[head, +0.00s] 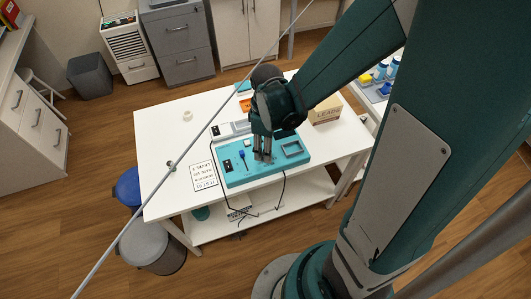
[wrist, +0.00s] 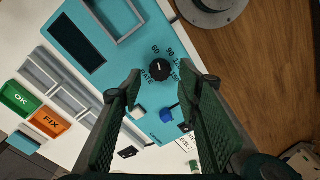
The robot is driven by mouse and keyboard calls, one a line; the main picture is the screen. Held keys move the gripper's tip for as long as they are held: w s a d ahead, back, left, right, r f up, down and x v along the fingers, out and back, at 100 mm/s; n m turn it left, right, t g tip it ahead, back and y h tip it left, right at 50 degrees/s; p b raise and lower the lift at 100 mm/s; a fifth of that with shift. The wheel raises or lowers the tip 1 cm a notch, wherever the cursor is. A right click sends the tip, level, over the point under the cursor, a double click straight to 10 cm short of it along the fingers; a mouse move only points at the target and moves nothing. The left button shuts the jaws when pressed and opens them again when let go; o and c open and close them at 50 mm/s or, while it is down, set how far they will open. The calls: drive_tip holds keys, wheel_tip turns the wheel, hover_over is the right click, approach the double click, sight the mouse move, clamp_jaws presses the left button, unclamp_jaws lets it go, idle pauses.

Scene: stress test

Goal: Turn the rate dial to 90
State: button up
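The teal panel (head: 235,178) lies on the white table. In the wrist view the black rate dial (wrist: 160,69) sits on the teal panel (wrist: 125,75), with printed numbers including 60 and 90 around it. I cannot read its pointer setting clearly. My gripper (head: 263,158) points down over the panel and hides the dial in the head view. In the wrist view my gripper (wrist: 159,74) is open, its two fingers apart, with the dial showing between the fingertips. I cannot tell the height gap or any contact.
A blue control (wrist: 166,115) stands near the dial, also seen in the head view (head: 243,155). The panel has a dark screen (wrist: 77,45) and a raised frame (head: 292,149). Green OK (wrist: 19,99) and orange FIX (wrist: 50,122) labels are beside it. A cardboard box (head: 326,111) stands behind right.

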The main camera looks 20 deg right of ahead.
drive_tip(key=shift+f, duration=1.2)
drive_tip(key=c, duration=0.9)
